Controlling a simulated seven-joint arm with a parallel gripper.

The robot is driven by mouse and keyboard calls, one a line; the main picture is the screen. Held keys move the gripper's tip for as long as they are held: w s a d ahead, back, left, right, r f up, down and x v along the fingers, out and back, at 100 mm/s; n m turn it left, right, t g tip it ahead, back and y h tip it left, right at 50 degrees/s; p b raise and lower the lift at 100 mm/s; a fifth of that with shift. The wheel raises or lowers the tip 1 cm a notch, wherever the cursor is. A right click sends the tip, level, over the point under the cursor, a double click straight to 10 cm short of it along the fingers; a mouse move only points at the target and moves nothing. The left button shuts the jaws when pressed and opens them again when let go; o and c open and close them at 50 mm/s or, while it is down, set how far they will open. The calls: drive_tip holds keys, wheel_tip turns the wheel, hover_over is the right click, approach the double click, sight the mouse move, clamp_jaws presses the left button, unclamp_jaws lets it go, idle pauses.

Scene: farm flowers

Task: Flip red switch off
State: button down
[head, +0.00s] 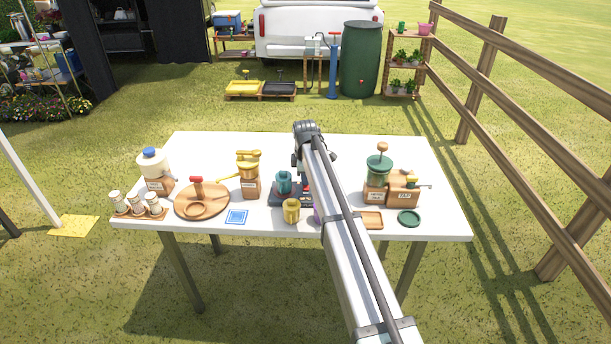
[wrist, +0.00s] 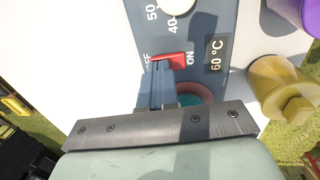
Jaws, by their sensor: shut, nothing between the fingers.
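The red switch (wrist: 168,59) sits on a blue-grey panel (wrist: 217,22) in the wrist view, between the OFF marking at its left and the ON marking at its right. My gripper (wrist: 158,72) is shut and empty, its fingertips right at the switch's near edge. I cannot tell whether they touch it, and the fingers partly cover it. A white dial (wrist: 178,12) marked 40 and 50 and a 60 °C label (wrist: 216,54) are on the same panel. In the head view the dark device (head: 284,200) stands mid-table, partly hidden by my arm.
A teal cup (head: 284,182) is at the device. Grinders and small items line the white table (head: 225,150); its back part is mostly clear.

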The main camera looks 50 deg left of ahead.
drive_tip(key=shift+w+f, duration=0.1)
drive_tip(key=shift+f, duration=0.15)
idle(0.3)
drive_tip(key=shift+s+d, duration=0.6)
drive_tip(key=shift+s, duration=0.05)
wheel_tip(320, 180, up, 14)
drive_tip(key=s+d, duration=0.1)
drive_tip(key=shift+s+d, duration=0.2)
idle(0.5)
